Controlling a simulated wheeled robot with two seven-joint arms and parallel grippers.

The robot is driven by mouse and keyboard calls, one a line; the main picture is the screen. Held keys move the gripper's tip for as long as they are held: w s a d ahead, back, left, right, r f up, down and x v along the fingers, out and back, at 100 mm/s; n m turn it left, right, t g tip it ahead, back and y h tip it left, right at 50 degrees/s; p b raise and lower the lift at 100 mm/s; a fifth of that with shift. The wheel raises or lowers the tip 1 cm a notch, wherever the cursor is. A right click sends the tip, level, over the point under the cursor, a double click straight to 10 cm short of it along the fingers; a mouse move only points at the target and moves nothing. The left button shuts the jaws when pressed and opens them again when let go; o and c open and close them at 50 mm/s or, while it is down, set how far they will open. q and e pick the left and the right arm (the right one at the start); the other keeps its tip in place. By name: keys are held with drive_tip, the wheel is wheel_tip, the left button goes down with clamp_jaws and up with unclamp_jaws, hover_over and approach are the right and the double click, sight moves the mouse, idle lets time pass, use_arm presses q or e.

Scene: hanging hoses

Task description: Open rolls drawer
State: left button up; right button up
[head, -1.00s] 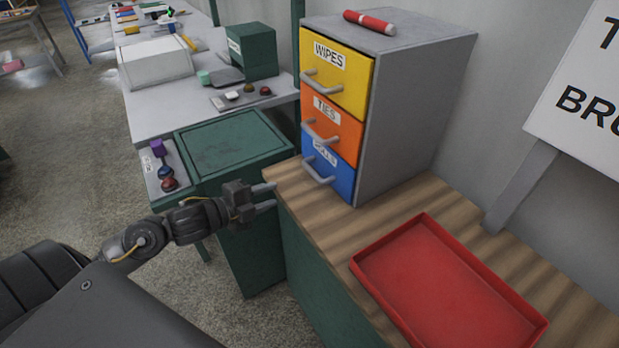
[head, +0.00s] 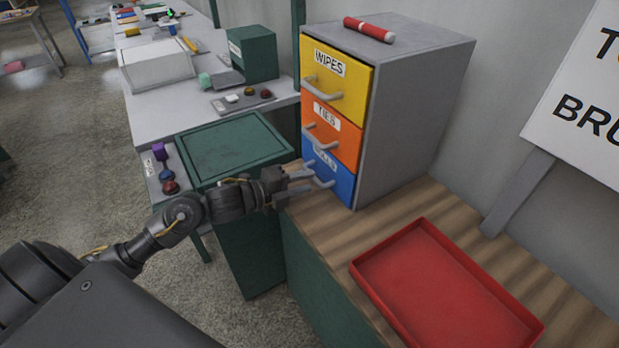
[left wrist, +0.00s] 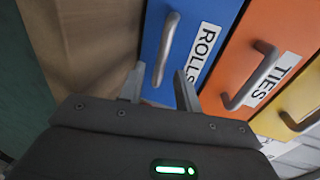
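The rolls drawer (head: 341,184) is the blue bottom drawer of a grey cabinet, and its front looks flush with the drawers above. Its grey bar handle (head: 320,166) also shows in the left wrist view (left wrist: 166,48), beside the ROLLS label (left wrist: 203,50). My left gripper (head: 306,180) is at this handle, with its fingers apart. In the left wrist view the fingertips (left wrist: 160,84) lie either side of the handle's lower end. I cannot tell whether they touch it. In the head view the gripper partly hides the handle. My right gripper is not in view.
Above are the orange ties drawer (head: 345,138) and yellow wipes drawer (head: 352,90), both with protruding handles. A red roll (head: 369,29) lies on the cabinet. A red tray (head: 440,290) lies on the wooden counter (head: 440,205). A green bin (head: 235,150) stands left of the counter.

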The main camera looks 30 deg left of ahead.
use_arm(q)
drive_tip(key=shift+x, duration=1)
drive_tip(key=shift+w+d+f, duration=0.1)
drive_tip(key=shift+w, duration=0.1)
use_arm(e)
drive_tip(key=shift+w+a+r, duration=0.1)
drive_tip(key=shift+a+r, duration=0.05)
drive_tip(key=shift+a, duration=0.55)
use_arm(q)
drive_tip(key=c, duration=0.6)
clamp_jaws()
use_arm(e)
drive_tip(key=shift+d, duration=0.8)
